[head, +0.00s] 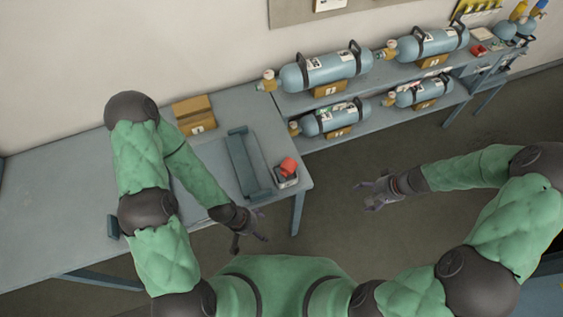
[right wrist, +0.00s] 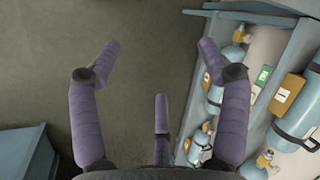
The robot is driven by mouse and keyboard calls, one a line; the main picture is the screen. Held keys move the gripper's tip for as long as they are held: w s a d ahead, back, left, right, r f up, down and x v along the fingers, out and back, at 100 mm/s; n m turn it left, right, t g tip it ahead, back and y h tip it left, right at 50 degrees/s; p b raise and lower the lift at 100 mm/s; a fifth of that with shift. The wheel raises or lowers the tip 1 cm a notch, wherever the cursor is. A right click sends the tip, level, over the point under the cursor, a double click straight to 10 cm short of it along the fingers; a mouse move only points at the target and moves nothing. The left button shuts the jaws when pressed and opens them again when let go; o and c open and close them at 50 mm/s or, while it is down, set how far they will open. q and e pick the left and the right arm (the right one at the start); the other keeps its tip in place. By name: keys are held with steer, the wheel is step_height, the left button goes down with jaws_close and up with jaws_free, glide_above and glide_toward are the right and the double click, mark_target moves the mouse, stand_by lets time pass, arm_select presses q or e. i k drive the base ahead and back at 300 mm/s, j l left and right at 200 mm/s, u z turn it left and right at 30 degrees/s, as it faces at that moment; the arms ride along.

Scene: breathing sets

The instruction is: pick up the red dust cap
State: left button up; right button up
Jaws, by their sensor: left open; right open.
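A red object that looks like the dust cap (head: 289,166) sits at the front right corner of the grey table (head: 80,215), on or in a small pale holder (head: 287,182). It is too small to tell its exact seating. My left gripper (head: 252,242) is open and empty, off the table's front edge, below and left of the red cap in the head view. My right gripper (head: 368,197) is open and empty over the floor, to the right of the cap and apart from it. It also shows in the right wrist view (right wrist: 155,60) with its fingers spread.
A blue-grey cradle (head: 243,163) and a cardboard box (head: 194,116) stand on the table. Several blue cylinders (head: 325,71) lie on the shelves at the back. Another small red item (head: 478,49) is on the far right bench. The floor (head: 400,145) below the right gripper is clear.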

mark_target(290, 164)
steer(key=i+j, duration=0.15)
steer(key=j, duration=0.25)
steer(key=i+j, duration=0.1)
steer(key=j, duration=0.25)
steer(key=i+j, duration=0.15)
steer(key=j, duration=0.25)
